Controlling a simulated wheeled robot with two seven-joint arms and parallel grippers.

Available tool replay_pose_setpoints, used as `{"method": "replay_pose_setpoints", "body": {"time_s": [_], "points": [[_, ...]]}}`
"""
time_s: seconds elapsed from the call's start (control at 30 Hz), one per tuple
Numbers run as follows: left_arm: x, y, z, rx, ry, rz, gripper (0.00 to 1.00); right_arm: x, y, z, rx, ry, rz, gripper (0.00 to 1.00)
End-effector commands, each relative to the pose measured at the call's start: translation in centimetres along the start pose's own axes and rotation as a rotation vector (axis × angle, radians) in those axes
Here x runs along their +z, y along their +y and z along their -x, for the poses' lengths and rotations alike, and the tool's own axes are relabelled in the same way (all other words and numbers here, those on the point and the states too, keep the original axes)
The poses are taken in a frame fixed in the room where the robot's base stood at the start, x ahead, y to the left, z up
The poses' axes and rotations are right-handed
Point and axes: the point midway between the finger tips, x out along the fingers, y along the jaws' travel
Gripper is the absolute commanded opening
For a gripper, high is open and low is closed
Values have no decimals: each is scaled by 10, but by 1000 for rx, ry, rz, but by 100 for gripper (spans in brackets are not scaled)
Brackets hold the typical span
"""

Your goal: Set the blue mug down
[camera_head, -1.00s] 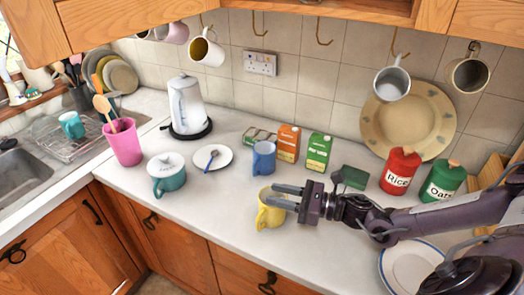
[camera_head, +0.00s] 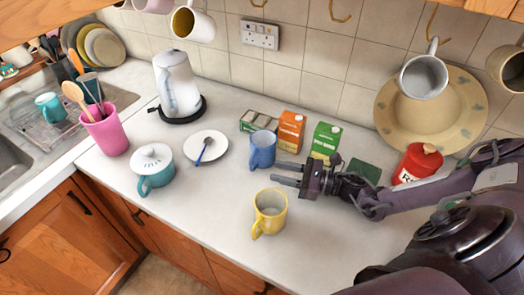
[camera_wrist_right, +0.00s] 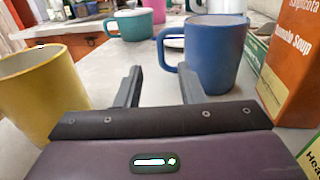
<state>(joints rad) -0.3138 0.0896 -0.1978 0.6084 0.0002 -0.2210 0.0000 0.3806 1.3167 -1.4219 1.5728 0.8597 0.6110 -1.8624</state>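The blue mug (camera_head: 262,151) stands upright on the white counter, left of the soup cartons. In the right wrist view the blue mug (camera_wrist_right: 214,60) stands just beyond the fingers, its handle toward the gap between them. My right gripper (camera_head: 277,173) is open, its two fingers apart and empty, low over the counter in front of the mug. The wrist view shows its fingers (camera_wrist_right: 160,78) close to the handle; I cannot tell whether they touch it. My left gripper is not in view.
A yellow mug (camera_head: 269,211) stands nearer me, left of the gripper in the wrist view. An orange carton (camera_head: 290,131) and a green carton (camera_head: 325,140) stand behind. A saucer with a spoon (camera_head: 206,146) and a teal lidded pot (camera_head: 153,168) are left.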

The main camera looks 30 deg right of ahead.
Motion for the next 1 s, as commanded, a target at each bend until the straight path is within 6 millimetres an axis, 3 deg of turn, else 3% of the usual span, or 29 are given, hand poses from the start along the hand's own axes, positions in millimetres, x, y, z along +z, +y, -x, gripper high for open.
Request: {"method": "replay_pose_setpoints", "body": {"time_s": [0.03,0.33,0.6,0.93,1.0], "points": [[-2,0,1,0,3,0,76,-7,1,-1,1,0,-1,35],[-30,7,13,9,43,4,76,-2,0,-28,0,-3,-1,35],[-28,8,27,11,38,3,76,-3,0,-69,0,-2,-1,35],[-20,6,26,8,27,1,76,-6,0,-75,-1,1,-1,35],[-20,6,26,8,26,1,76,-6,0,-75,-1,1,-1,26]]}}
